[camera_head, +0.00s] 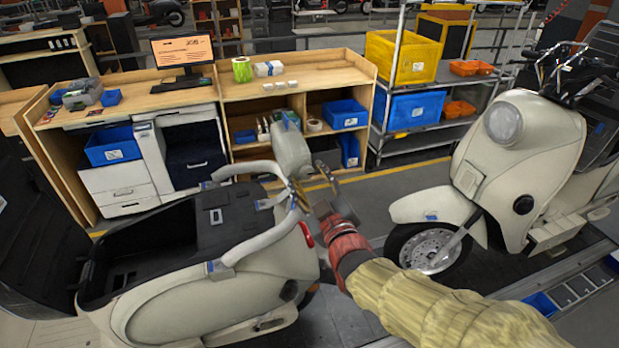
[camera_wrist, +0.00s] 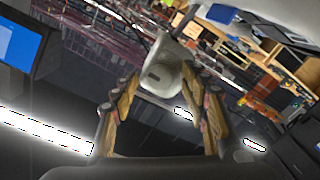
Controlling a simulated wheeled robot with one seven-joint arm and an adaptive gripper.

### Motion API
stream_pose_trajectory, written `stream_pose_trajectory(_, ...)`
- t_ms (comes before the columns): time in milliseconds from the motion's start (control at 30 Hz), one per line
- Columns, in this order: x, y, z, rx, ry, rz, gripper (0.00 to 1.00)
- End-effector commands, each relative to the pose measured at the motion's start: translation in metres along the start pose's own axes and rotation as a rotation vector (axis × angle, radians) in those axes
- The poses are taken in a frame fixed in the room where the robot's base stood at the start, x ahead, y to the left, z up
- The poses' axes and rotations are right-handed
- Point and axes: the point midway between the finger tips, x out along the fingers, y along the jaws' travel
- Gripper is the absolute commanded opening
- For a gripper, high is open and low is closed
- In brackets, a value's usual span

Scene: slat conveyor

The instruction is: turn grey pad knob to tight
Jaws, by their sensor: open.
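A grey pad (camera_head: 290,152) stands upright at the rear of the cream scooter (camera_head: 205,290) in the head view. My gripper (camera_head: 312,194) is beside the scooter's rear rail, just below and right of the pad. In the wrist view my gripper (camera_wrist: 163,92) is open, its two tan-padded fingers spread apart. The grey pad (camera_wrist: 168,66) shows beyond and between the fingertips, with a small dark slot on its face. Nothing is held between the fingers. I cannot make out a separate knob or its setting in either view.
The grey rail (camera_head: 258,242) curves along the scooter's rear close to my gripper. A second cream scooter (camera_head: 510,165) stands at the right. A wooden workbench (camera_head: 310,92) with bins is behind, and a wire shelf with a yellow bin (camera_head: 403,57) stands beside it.

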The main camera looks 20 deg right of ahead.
Motion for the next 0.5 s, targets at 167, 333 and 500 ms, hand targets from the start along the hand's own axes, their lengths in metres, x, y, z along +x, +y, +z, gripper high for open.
stream_pose_trajectory(167,0.0032,0.0,0.0001,0.0,0.0,0.0,0.45)
stream_pose_trajectory(333,0.003,0.0,0.0002,0.0,0.0,0.0,0.44)
stream_pose_trajectory(500,0.0029,0.0,0.0002,0.0,0.0,0.0,0.34)
